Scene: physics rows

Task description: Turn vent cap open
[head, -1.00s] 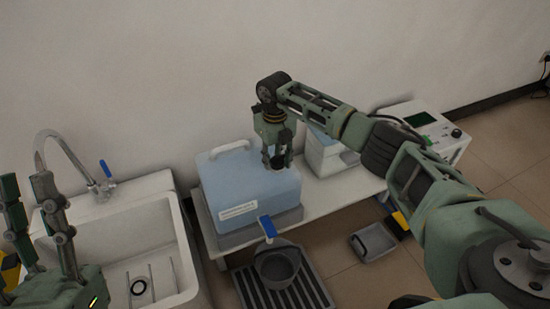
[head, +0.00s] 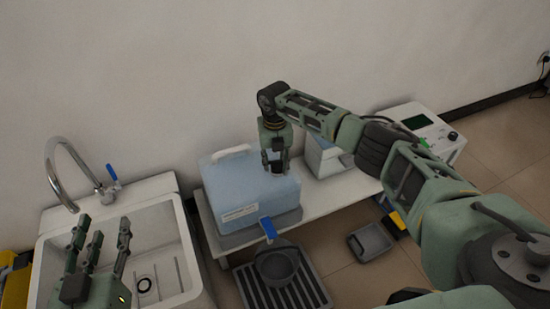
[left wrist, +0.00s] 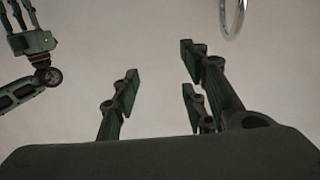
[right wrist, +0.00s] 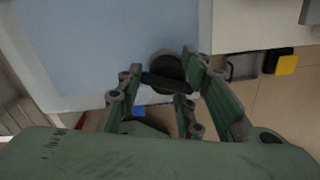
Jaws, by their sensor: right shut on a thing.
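The blue container (head: 245,194) stands on a low white bench, with a white handle on top and a blue-levered tap (head: 267,229) at its front. The dark round vent cap (right wrist: 167,70) is on its top near the right edge. My right gripper (head: 276,168) points down at the container's top and is shut on the cap; its fingers sit on both sides of it in the right wrist view (right wrist: 163,82). In the head view the fingers mostly hide the cap. My left gripper (head: 100,240) is open and empty, raised over the sink.
A white sink (head: 165,240) with a curved faucet (head: 62,165) is on the left. A pan (head: 276,266) stands on a ribbed tray below the tap. White devices (head: 425,125) stand right of the container. A grey tray (head: 371,241) lies on the floor.

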